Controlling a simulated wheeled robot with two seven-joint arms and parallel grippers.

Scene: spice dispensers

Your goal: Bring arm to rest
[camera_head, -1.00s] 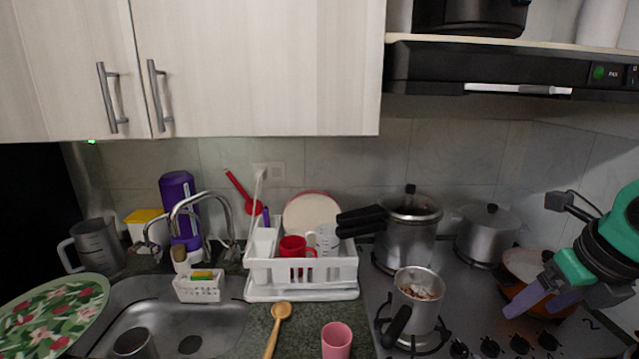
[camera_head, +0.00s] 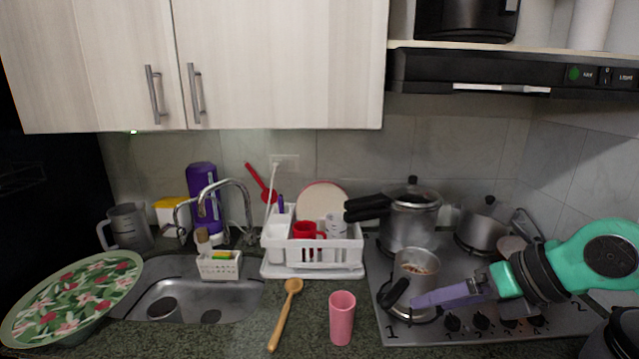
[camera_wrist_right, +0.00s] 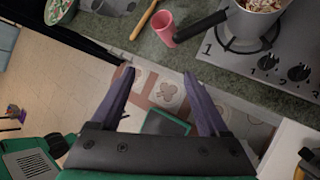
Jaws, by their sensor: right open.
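My right arm, green and black, comes in from the right in the head view. Its gripper (camera_head: 418,301) has purple fingers pointing left, overlapping the front of the stove in the picture. In the right wrist view the gripper (camera_wrist_right: 158,73) has its two fingers spread wide with nothing between them. It hangs in front of the counter edge, over the patterned floor mat (camera_wrist_right: 165,92). My left gripper does not show in either view.
The stove (camera_head: 470,332) holds a small pot (camera_head: 415,262) with brown contents and a pressure cooker (camera_head: 411,222). A pink cup (camera_head: 342,318) and a wooden spoon (camera_head: 284,318) are on the counter, left of the stove. A white dish rack (camera_head: 345,254) stands behind them.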

